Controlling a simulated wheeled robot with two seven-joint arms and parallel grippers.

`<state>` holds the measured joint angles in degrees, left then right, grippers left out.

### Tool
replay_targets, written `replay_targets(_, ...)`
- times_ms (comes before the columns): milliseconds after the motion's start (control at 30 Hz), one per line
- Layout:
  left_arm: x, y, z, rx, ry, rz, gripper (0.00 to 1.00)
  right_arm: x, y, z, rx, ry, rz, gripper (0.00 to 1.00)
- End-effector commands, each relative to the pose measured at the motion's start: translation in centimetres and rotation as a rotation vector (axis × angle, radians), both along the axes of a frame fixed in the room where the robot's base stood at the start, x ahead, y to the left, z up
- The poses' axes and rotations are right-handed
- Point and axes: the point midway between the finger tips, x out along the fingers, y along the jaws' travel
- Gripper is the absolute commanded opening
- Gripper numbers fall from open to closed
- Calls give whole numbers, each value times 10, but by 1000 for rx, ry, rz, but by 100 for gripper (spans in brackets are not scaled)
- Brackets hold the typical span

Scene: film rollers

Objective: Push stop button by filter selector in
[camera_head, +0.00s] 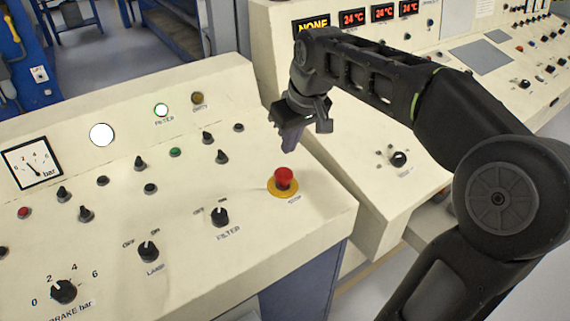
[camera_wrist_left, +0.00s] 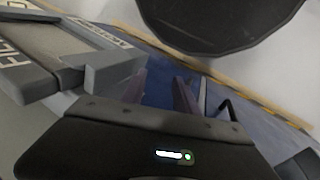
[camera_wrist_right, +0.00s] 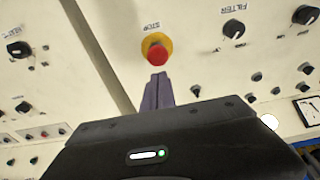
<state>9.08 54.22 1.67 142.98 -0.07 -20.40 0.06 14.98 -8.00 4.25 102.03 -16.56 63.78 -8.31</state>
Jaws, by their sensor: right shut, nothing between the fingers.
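The red stop button (camera_head: 284,176) stands up from a yellow ring on the cream console, above the STOP label. The filter selector (camera_head: 220,216), a black knob, sits to its lower left. My right gripper (camera_head: 289,147) is shut and empty, pointing down just above and behind the button. In the right wrist view, the closed fingertips (camera_wrist_right: 158,78) lie just below the red button (camera_wrist_right: 157,54), and the filter selector (camera_wrist_right: 233,28) is at upper right. I cannot tell whether they touch the button. My left gripper (camera_wrist_left: 160,88) shows only in the left wrist view, its fingers apart and empty.
The lamp knob (camera_head: 148,251), brake knob (camera_head: 64,291) and several small knobs stand on the same console. A pressure gauge (camera_head: 33,163) is at its left. A second console with red temperature displays (camera_head: 383,13) stands behind, across a gap.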

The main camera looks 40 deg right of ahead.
Motion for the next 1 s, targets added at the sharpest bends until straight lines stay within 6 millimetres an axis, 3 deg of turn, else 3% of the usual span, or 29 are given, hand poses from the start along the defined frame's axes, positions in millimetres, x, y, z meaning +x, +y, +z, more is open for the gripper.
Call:
replay_targets(200,0,0,3,0,0,0,36,14,0,-43,2,5,1,0)
replay_targets(400,0,0,5,0,0,0,36,16,0,-70,0,2,1,0)
replay_targets(867,0,0,5,0,0,0,36,17,0,-79,0,-1,0,0)
replay_targets(1000,0,0,-7,0,0,0,36,18,0,-95,1,1,1,0)
